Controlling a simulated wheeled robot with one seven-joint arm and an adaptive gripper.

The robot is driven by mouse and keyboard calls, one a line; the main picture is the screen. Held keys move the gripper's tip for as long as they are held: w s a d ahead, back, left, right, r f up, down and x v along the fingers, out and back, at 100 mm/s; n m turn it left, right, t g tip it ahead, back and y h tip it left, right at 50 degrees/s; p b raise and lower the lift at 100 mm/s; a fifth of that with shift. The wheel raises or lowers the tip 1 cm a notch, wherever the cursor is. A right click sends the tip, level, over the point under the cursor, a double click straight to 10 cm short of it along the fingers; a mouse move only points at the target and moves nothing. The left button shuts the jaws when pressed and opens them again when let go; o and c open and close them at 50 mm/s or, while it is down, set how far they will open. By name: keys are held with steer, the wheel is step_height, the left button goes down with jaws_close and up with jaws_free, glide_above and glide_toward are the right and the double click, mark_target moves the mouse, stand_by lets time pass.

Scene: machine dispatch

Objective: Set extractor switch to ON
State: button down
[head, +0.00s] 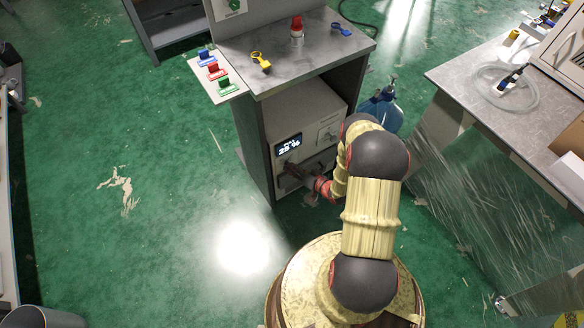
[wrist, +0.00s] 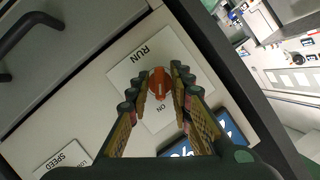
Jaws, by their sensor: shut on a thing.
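A small orange-red rotary knob (wrist: 160,85) sits on a white plate in the wrist view. The plate carries the words RUN and ON, upside down in the picture. I see no word "extractor" on it. My gripper (wrist: 166,77) has its two fingers closed on either side of the knob. A pale line shows on the knob, but I cannot tell its exact setting. The knob is hidden there.
The machine stands inside a grey cabinet (head: 252,150). Its top holds a red-capped bottle (head: 297,32) and coloured tags. A blue jug (head: 383,105) stands right of the cabinet. A dark handle (wrist: 30,30) and a SPEED label (wrist: 62,160) are near the knob.

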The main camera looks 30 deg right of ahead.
stand_by(0.5)
steer(key=c, duration=1.9)
jaws_free()
steer(key=v, duration=1.2)
